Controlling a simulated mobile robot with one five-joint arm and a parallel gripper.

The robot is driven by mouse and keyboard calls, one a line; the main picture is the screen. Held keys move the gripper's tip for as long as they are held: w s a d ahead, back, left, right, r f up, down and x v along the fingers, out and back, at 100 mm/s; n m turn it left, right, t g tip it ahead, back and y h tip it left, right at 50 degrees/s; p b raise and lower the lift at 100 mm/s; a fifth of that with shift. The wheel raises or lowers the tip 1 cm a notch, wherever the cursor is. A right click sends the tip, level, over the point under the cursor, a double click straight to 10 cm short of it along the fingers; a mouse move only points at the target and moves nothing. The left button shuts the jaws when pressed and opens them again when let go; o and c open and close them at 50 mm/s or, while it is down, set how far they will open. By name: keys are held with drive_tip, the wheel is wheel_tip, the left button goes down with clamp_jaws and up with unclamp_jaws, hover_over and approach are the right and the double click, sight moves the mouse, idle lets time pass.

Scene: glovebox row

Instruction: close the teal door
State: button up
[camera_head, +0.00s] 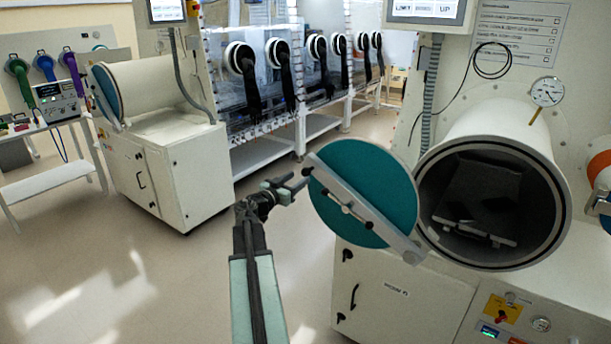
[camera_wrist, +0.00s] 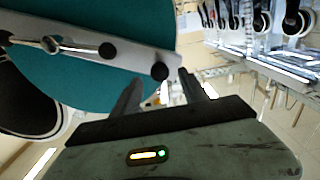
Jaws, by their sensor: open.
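The teal door (camera_head: 371,176) is a round disc with a pale bar across it, and it stands swung open to the left of its chamber. The round opening of the white chamber (camera_head: 556,165) shows dark inside, with a tray in it. My gripper (camera_head: 306,179) is at the left edge of the door, close to the upper end of the bar; I cannot tell whether it touches. In the wrist view my gripper (camera_wrist: 165,90) is open with nothing between its fingers, and the teal door (camera_wrist: 125,20) with its bar and black knobs fills the upper left.
A dial gauge (camera_head: 547,92) sits above the chamber, and a white cabinet (camera_head: 400,290) is below the door. Another white cabinet (camera_head: 165,180) and a side table (camera_head: 50,180) stand at the left. Gloveboxes (camera_head: 290,70) line the back. The floor at lower left is clear.

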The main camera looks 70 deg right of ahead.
sight(304, 174)
drive_tip(key=x, duration=0.6)
drive_tip(key=shift+a, duration=0.1)
clamp_jaws()
idle(1.1)
